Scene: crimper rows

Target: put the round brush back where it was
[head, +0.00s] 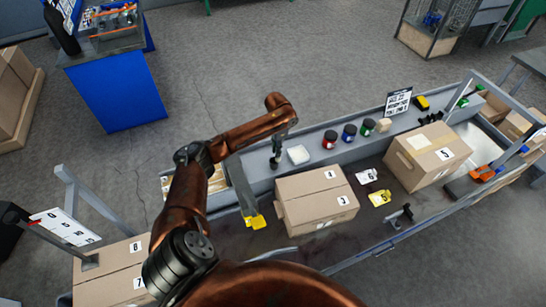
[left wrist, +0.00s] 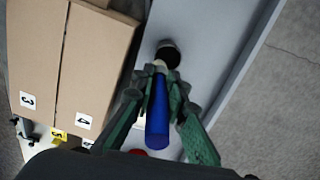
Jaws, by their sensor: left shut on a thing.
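The round brush (left wrist: 157,118) has a blue handle and a dark round end, seen in the left wrist view. My left gripper (left wrist: 156,96) is shut on it, with the green fingers either side of the handle. In the head view my left gripper (head: 280,140) is over the grey raised shelf (head: 250,160) at the back of the bench, left of a small white block. The brush's dark end points down at the shelf; I cannot tell whether it touches. My right gripper is not in view.
On the shelf to the right are a white block (head: 298,154), a red-labelled jar (head: 330,139), a blue jar (head: 349,132) and a green jar (head: 368,126). A cardboard box (head: 310,200) stands in front of the shelf, another box (head: 425,155) further right.

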